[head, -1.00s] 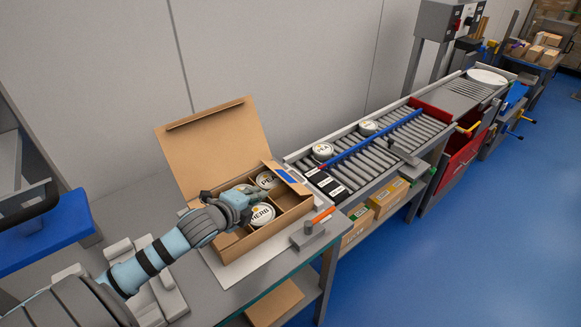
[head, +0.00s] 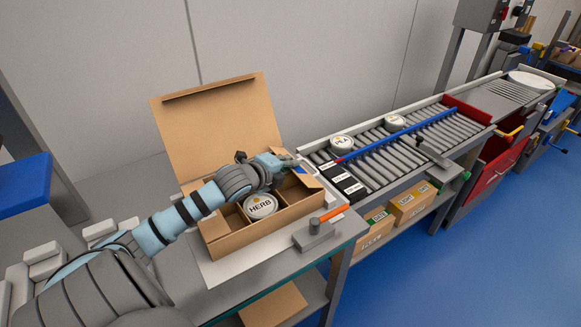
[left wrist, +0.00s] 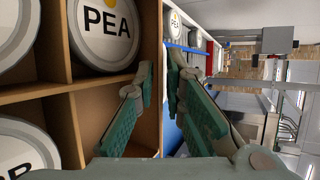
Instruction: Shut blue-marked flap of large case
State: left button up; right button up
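The large case (head: 258,240) is an open brown carton on the bench, its big lid (head: 215,120) standing up at the back. It holds white tubs in compartments. The HERB tub (head: 262,206) shows in the head view, the PEA tub (left wrist: 106,28) in the left wrist view. The blue-marked flap (head: 309,181) sticks outward at the case's right end, partly hidden by my left gripper (head: 284,163). In the left wrist view, my left gripper (left wrist: 158,85) has its fingers apart, one on each side of the case's end wall or flap. Contact is unclear. My right gripper is out of view.
A roller conveyor (head: 400,150) with white tubs, a blue bar (head: 395,136) and black label blocks runs right of the case. A grey block with an orange handle (head: 330,215) stands close to the case's front right corner. Cartons (head: 408,205) sit below.

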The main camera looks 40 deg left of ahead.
pick_arm(q)
grip_shut()
jog(key=shift+s+f+t+b, duration=0.15)
jog(key=shift+f+t+b, duration=0.2)
jog(key=shift+t+b, duration=0.25)
jog(key=shift+r, duration=0.1)
grip_release()
jog(key=shift+w, duration=0.25)
